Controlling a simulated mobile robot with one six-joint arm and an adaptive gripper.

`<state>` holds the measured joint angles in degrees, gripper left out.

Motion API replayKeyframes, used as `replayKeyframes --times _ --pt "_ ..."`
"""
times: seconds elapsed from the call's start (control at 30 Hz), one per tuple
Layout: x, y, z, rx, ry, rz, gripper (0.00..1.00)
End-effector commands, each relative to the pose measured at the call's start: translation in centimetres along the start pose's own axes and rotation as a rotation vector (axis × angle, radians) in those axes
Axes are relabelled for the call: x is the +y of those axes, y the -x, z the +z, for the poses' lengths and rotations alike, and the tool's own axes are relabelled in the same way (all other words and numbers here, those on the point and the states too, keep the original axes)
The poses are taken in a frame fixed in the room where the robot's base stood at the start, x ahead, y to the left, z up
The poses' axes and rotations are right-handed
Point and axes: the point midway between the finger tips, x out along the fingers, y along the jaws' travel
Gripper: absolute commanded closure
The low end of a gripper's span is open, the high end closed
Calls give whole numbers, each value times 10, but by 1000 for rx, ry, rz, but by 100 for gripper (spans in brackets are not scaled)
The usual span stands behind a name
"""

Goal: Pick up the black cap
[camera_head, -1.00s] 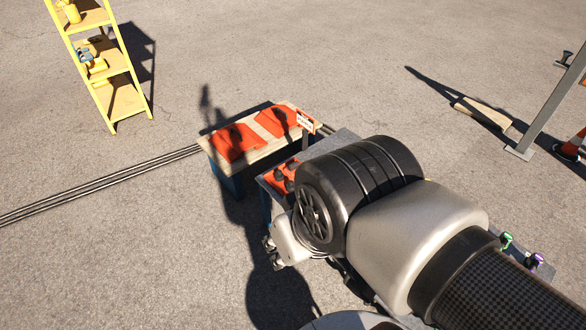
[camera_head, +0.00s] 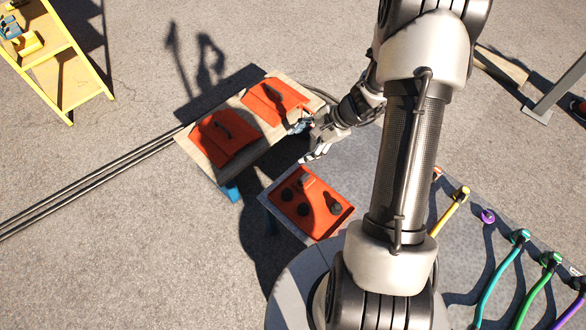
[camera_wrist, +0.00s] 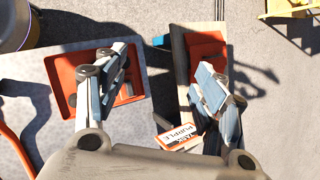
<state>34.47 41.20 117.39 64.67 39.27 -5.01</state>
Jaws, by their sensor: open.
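Several small dark round caps sit in a shallow orange tray (camera_head: 323,233) on the grey table; one black cap (camera_head: 336,208) is at its right side and another (camera_head: 287,194) at its left. I cannot tell which one the task names. My gripper (camera_head: 307,140) is open and empty, beyond the tray, near the edge of the wooden bench. In the wrist view the fingers (camera_wrist: 160,85) are spread wide. The left finger overlaps the orange tray (camera_wrist: 64,68) and hides part of it. A dark cap (camera_wrist: 72,100) shows beside that finger.
A wooden bench (camera_head: 222,174) with two orange panels stands beyond the grey table (camera_head: 345,165). A sign reading "TASK PURPLE" (camera_wrist: 176,136) is below the fingers. A yellow shelf (camera_head: 52,66) stands at far left.

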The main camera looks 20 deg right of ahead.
Motion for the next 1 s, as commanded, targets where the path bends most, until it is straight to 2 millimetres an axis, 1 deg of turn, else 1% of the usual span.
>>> replayKeyframes --times 0.03,0.07,0.1,0.17,0.2,0.3,0.33,0.4,0.5,0.6,0.67,0.77,1.0 --pt "18 -20 -28 -1 -117 -9 36" --pt "27 -31 -43 2 -181 -19 36" --pt "40 -45 -63 9 -263 -30 36" --pt "62 -65 -88 18 -383 -46 36" --pt "78 -77 -103 25 -458 -53 36" --pt "116 -105 -132 42 -622 -68 36" --pt "126 -112 -138 47 -662 -70 36" --pt "146 -126 -149 58 -741 -76 36" --pt "166 -139 -157 67 -813 -79 36" --pt "175 -149 -161 71 -843 -80 36" --pt "176 -157 -163 72 -848 -80 36" --pt "176 -178 -165 72 -846 -78 36" --pt "174 -231 -170 72 -845 -78 36"
